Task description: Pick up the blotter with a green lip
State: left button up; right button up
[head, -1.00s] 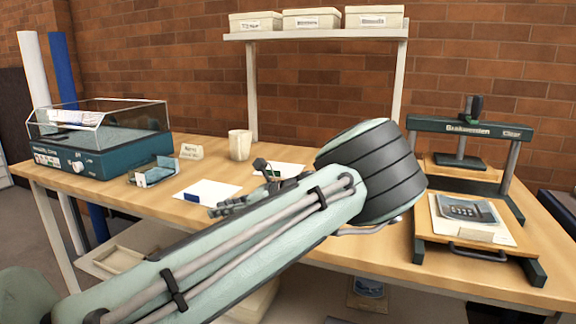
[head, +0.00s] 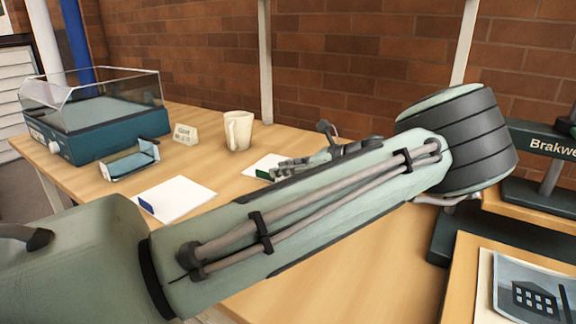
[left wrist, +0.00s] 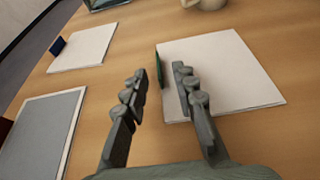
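The blotter with a green lip (head: 262,161) lies flat on the table, a white sheet partly hidden behind my left arm in the head view. In the left wrist view the blotter (left wrist: 230,70) lies to the right, with its green lip (left wrist: 159,70) standing up at its left edge. My left gripper (left wrist: 160,76) is open and empty. The lip shows between its two fingertips, close to the right finger, which overlaps the sheet; I cannot tell whether they touch. In the head view the left gripper (head: 280,168) is at the blotter. My right gripper is out of view.
A blotter with a blue lip (head: 180,198) lies to the left. A grey-topped sheet (left wrist: 42,130) lies nearer. A mug (head: 239,131), a small card (head: 185,133), a glass-sided tray (head: 130,160) and a clear-lidded case (head: 100,120) stand behind. A press (head: 540,150) stands at right.

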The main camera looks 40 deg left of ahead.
aim_at(263, 172)
pick_arm(q)
jog(key=shift+x, duration=3.4)
jog(key=shift+s+r, duration=0.1)
jog(key=shift+s, duration=0.05)
grip_shut()
